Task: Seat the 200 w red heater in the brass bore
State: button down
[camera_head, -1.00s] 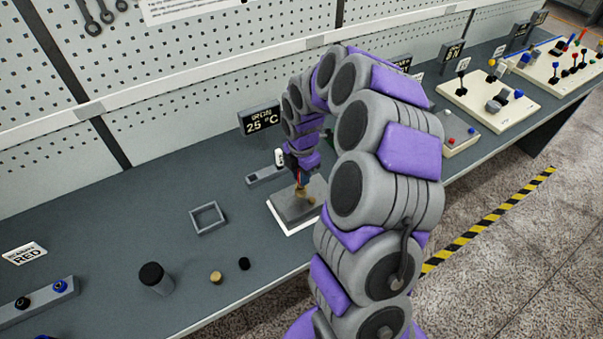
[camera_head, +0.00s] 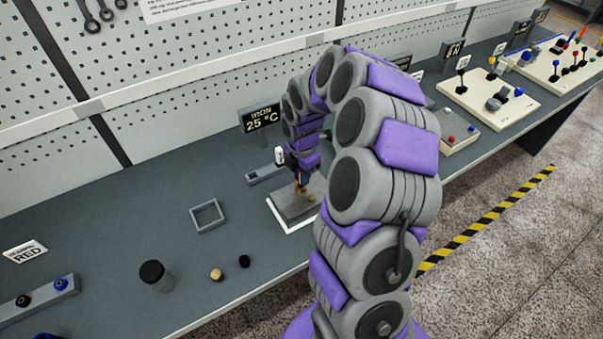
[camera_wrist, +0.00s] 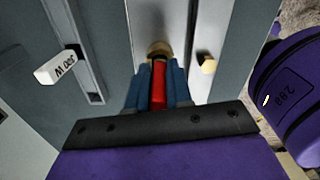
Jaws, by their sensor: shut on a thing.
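My gripper (camera_wrist: 157,90) has its blue fingers shut on the red heater (camera_wrist: 158,85), seen from above in the wrist view. The heater's far end is at the brass bore piece (camera_wrist: 159,47), lined up with it. I cannot tell how far the tip is inside, because the heater and fingers cover the opening. In the head view my gripper (camera_head: 299,176) is upright just above the brass piece (camera_head: 303,192), which is on a grey block (camera_head: 288,207) with a white base.
A second small brass piece (camera_wrist: 207,64) is right of the bore. A grey slotted holder (camera_head: 264,175) carries a white tag reading 300 W (camera_wrist: 60,68). A display (camera_head: 261,119) reads 25 °C.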

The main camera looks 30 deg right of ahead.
jog(key=shift+f, duration=0.3)
dwell(0.5)
jog(key=c, duration=0.9)
grip_release()
jog(key=shift+c, duration=0.2)
jog(key=shift+r, duration=0.15)
notch_tip(320, 180, up, 17)
jog(key=p, duration=0.3)
jog(key=shift+p, duration=0.3)
